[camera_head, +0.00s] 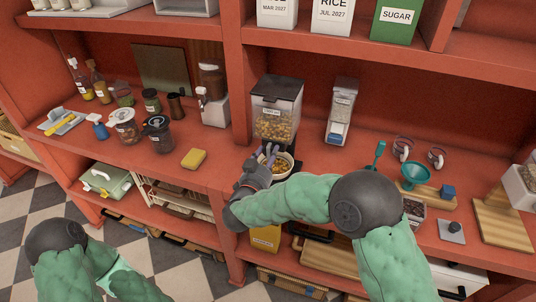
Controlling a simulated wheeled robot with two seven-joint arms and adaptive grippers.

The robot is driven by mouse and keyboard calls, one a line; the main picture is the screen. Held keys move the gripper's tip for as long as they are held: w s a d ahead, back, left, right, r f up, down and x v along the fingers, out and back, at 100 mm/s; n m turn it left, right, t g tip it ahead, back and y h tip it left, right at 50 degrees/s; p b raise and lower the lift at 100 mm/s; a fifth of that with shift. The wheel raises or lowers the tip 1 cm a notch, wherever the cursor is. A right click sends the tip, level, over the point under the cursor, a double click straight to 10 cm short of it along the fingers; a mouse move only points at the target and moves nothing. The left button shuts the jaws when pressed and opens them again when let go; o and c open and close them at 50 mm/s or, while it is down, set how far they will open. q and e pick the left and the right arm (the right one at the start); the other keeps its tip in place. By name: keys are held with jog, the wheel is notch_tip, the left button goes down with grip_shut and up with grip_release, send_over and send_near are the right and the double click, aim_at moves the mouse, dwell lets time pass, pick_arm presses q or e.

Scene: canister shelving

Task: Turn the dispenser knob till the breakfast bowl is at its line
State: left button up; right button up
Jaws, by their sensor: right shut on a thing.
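The dispenser (277,96) stands on the red counter, with a dark lid and a clear hopper of golden cereal. The white breakfast bowl (291,168) sits below it and holds some cereal; its line cannot be made out. My right gripper (268,153) is shut at the dispenser's lower front, at the bowl's left edge. It is on the dispenser knob, which the fingers mostly hide. The hand also covers part of the bowl. My left gripper is out of view; only my left arm shows at the lower left.
A second, narrower dispenser (341,112) stands to the right. A yellow sponge (194,159) and dark-lidded jars (158,134) are to the left. A teal funnel (415,172) on a wooden stand is at the right. The shelf above holds canisters, including a green sugar one (397,20).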

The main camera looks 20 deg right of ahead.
jog(key=shift+w+r+p, duration=0.2)
jog(key=shift+r+p, duration=0.55)
jog(key=shift+r, duration=0.15)
jog(key=shift+n+p, duration=0.45)
jog(key=shift+n, duration=0.15)
jog(key=o, duration=1.1)
jog(key=shift+f, duration=0.1)
jog(key=shift+c, duration=0.2)
jog(key=shift+f, duration=0.15)
jog(key=shift+s+a+f, duration=0.1)
jog(key=shift+s+f, duration=0.05)
jog(key=shift+f, duration=0.1)
jog(key=v, duration=1.2)
